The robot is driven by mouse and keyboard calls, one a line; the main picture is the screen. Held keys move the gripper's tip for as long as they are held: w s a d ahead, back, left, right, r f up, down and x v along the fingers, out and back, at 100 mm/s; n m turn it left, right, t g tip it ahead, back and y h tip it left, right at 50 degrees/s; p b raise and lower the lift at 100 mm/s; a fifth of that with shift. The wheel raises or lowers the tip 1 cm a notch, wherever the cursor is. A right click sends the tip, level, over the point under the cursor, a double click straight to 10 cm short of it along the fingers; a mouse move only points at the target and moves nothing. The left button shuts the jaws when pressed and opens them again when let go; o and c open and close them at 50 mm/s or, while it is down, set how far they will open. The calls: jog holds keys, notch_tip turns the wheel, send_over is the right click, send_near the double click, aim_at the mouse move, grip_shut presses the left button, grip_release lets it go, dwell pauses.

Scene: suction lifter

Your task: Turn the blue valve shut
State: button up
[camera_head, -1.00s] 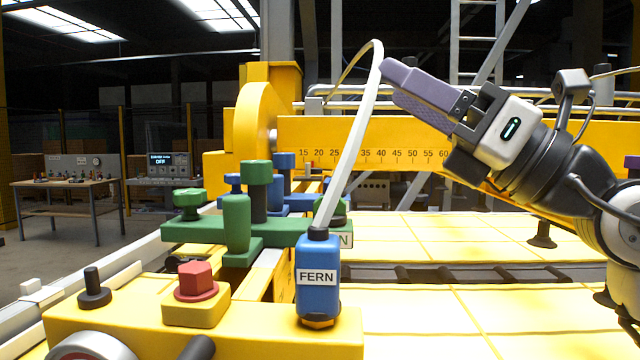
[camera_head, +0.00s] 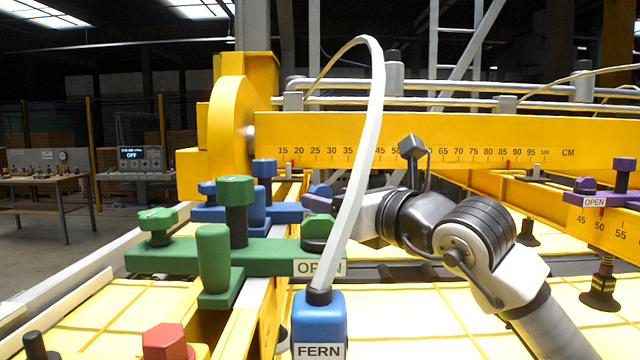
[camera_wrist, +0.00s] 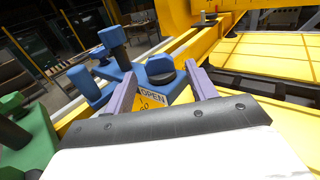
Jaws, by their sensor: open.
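The blue valve is a round blue knob (camera_wrist: 160,66) on a dark base, at the end of a blue bar with other blue posts. An OPEN label (camera_wrist: 152,97) is in front of it. My gripper (camera_wrist: 160,70) has its two purple fingers apart, one on each side of the knob in the wrist view; I cannot tell if they touch it. In the head view my gripper (camera_head: 318,197) is at the right end of the blue assembly (camera_head: 210,213), and the knob is mostly hidden there.
A green assembly (camera_head: 200,257) with its own knob and OPEN label stands nearer. A blue FERN block (camera_head: 318,322) with a white hose (camera_head: 362,150) rises in front of my arm. A yellow ruler beam (camera_head: 420,140) runs behind. A purple assembly (camera_head: 610,195) is at right.

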aim_at(326, 196)
jog(key=shift+p+x, duration=0.45)
jog(key=shift+x, duration=1.45)
jog(key=c, duration=1)
jog(key=shift+o, duration=0.2)
jog(key=n+g+y+p, duration=0.1)
jog(key=n+g+y, duration=0.3)
jog(key=g, duration=0.1)
jog(key=shift+w+n+g+y, duration=0.1)
jog(key=shift+n+g+y, duration=0.2)
jog(key=shift+n+g, duration=0.1)
jog(key=n+g+y, duration=0.1)
jog(key=n+g, duration=0.1)
jog(key=n+g+p, duration=0.1)
jog(key=g, duration=0.2)
jog(key=shift+r+n+g+y, duration=0.1)
jog(key=shift+n+g+y, duration=0.2)
jog(key=shift+n+y, duration=0.1)
jog(key=shift+n+g+p, duration=0.35)
jog(key=shift+n+g, duration=0.45)
jog(key=shift+g, duration=0.5)
